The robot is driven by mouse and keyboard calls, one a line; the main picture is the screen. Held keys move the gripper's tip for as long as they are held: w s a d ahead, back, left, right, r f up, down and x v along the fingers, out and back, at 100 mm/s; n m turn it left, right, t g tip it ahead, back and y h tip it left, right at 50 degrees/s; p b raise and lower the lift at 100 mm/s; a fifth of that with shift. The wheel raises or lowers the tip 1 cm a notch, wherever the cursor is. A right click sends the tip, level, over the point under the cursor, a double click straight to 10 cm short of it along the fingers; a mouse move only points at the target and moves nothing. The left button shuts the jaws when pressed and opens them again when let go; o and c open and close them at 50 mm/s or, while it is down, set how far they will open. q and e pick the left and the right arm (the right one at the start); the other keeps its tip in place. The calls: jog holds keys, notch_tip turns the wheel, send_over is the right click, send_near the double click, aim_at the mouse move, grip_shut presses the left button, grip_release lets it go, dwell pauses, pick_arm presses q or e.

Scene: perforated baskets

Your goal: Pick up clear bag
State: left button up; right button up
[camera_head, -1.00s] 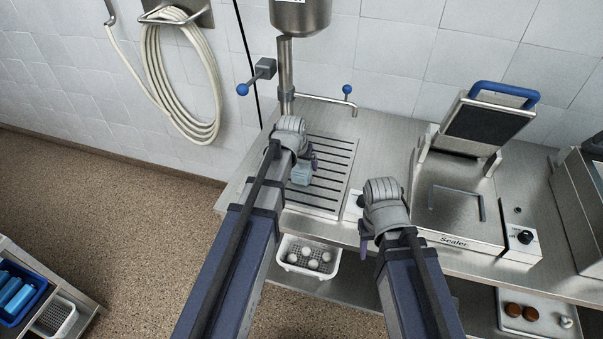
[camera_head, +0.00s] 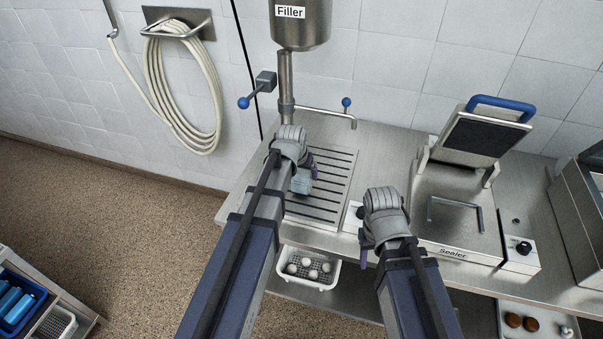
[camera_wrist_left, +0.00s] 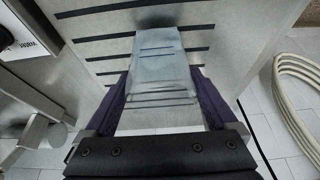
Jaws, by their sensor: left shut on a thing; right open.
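The clear bag (camera_wrist_left: 163,65) shows in the left wrist view as a pale bluish, see-through packet above the slotted drain grid. My left gripper (camera_wrist_left: 160,98) has its dark purple fingers on both sides of the bag and is shut on it. In the head view the bag (camera_head: 302,182) shows partly below the left wrist, over the left part of the grid; the wrist hides much of the left gripper (camera_head: 306,170). My right gripper (camera_head: 369,242) is open and empty near the counter's front edge, left of the sealer.
The filler (camera_head: 302,30) with its pipe stands behind the drain grid (camera_head: 330,185). The sealer (camera_head: 465,225), lid raised, is at the right. A white basket (camera_head: 322,283) with several pale round items sits below the counter. A coiled hose (camera_head: 180,90) hangs on the wall.

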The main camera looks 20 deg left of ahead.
pick_arm(q)
notch_tip(320, 180, up, 9)
jog(key=p, duration=0.8)
jog(key=shift+f, duration=0.15)
